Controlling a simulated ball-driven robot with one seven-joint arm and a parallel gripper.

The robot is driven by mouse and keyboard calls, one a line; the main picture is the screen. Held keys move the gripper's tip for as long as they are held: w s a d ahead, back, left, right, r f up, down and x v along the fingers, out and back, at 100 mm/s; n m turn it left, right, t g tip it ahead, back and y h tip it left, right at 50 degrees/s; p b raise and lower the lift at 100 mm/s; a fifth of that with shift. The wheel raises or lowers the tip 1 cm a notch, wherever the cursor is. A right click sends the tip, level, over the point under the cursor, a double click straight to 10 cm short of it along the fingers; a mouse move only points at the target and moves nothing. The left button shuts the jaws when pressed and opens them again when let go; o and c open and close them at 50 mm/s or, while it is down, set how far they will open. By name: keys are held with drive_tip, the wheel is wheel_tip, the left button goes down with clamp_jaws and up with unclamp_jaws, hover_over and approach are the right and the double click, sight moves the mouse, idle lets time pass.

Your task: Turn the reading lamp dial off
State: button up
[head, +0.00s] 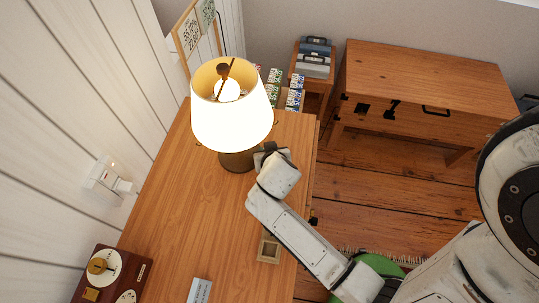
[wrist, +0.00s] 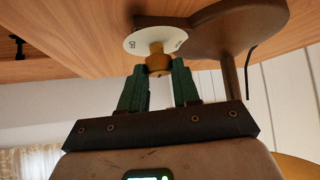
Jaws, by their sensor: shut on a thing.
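The reading lamp (head: 231,118) stands near the far end of the wooden desk, and its cream shade glows, with a bright bulb inside. In the wrist view, its dial is a pale disc (wrist: 138,43) with dark markings and a brass-coloured knob (wrist: 158,61). The disc sits on the lamp's brown base (wrist: 235,20). My gripper (wrist: 158,72) has its green fingers shut on the knob, one on each side. In the head view my gripper (head: 268,152) is beside the lamp's base, below the shade; the dial is hidden there.
A dark wooden box with dials (head: 135,272) stands at the desk's near left. A small wooden tray (head: 268,248) and a card (head: 200,291) lie near the front. A wall fitting (head: 104,180) is at left. The desk's middle (head: 185,210) is clear. A wooden chest (head: 430,85) stands beyond.

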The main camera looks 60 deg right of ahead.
drive_tip(key=shift+w+a+f+m+g+h+b, duration=0.1)
drive_tip(key=shift+m+g+h+b, duration=0.3)
drive_tip(key=shift+m+g+b, duration=0.4)
drive_tip(key=shift+w+a+m+g+h+b, duration=0.1)
drive_tip(key=shift+m+g+h+b, duration=0.35)
drive_tip(key=shift+m, duration=0.65)
drive_tip(key=o, duration=1.1)
drive_tip(key=shift+c, duration=0.2)
drive_tip(key=v, duration=1)
drive_tip(key=shift+a+r+b, duration=0.25)
drive_tip(key=shift+r+b, duration=0.1)
drive_tip(key=shift+b, duration=0.05)
